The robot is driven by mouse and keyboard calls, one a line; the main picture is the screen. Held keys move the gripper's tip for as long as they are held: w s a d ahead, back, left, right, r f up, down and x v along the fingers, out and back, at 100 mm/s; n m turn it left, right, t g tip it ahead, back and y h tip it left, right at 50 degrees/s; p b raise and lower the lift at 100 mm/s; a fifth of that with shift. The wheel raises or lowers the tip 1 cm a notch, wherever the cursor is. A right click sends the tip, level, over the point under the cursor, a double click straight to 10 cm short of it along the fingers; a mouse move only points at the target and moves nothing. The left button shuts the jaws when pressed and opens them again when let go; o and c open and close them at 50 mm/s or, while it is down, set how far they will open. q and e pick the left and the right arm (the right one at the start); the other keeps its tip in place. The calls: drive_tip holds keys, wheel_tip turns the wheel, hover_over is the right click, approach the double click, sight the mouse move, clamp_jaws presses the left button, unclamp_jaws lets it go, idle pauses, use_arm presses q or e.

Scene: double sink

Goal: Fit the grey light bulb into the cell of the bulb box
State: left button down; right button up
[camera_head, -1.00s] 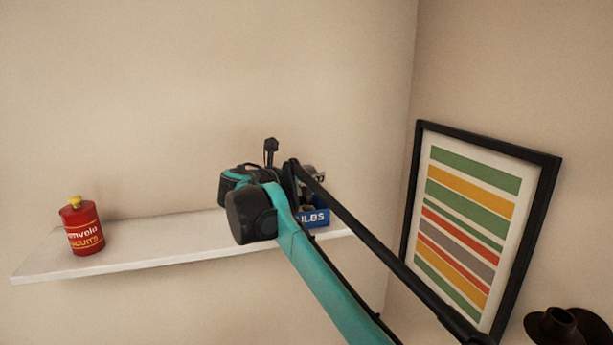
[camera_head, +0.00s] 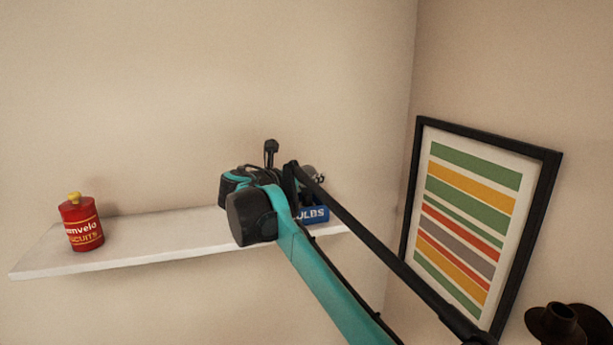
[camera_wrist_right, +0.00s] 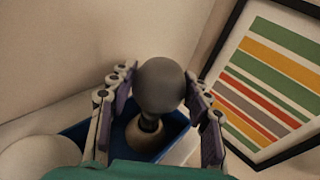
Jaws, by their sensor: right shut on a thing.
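The grey light bulb (camera_wrist_right: 160,86) is between the two fingers of my right gripper (camera_wrist_right: 158,92) in the right wrist view. Its round end faces the camera and its dark base points down toward a beige round cell (camera_wrist_right: 147,138) in the blue bulb box (camera_wrist_right: 78,136). I cannot tell how far the base is inside the cell. In the head view the box (camera_head: 316,214) stands on the right part of the shelf, partly hidden by my right arm. My right gripper (camera_head: 316,174) is just above it there; the bulb is hard to make out. My left gripper is not in view.
The white shelf (camera_head: 150,250) runs along the wall, with a red biscuit tin (camera_head: 80,223) at its left and clear room between. A framed striped picture (camera_head: 470,215) hangs on the right wall. A pale round thing (camera_wrist_right: 38,155) lies left of the box.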

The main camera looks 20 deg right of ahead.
drive_tip(key=shift+f+b, duration=0.8)
drive_tip(key=shift+f, duration=0.6)
drive_tip(key=o, duration=0.9)
drive_tip(key=shift+o, duration=0.2)
drive_tip(key=shift+r, duration=0.1)
wheel_tip(320, 180, up, 10)
drive_tip(key=shift+f, duration=0.1)
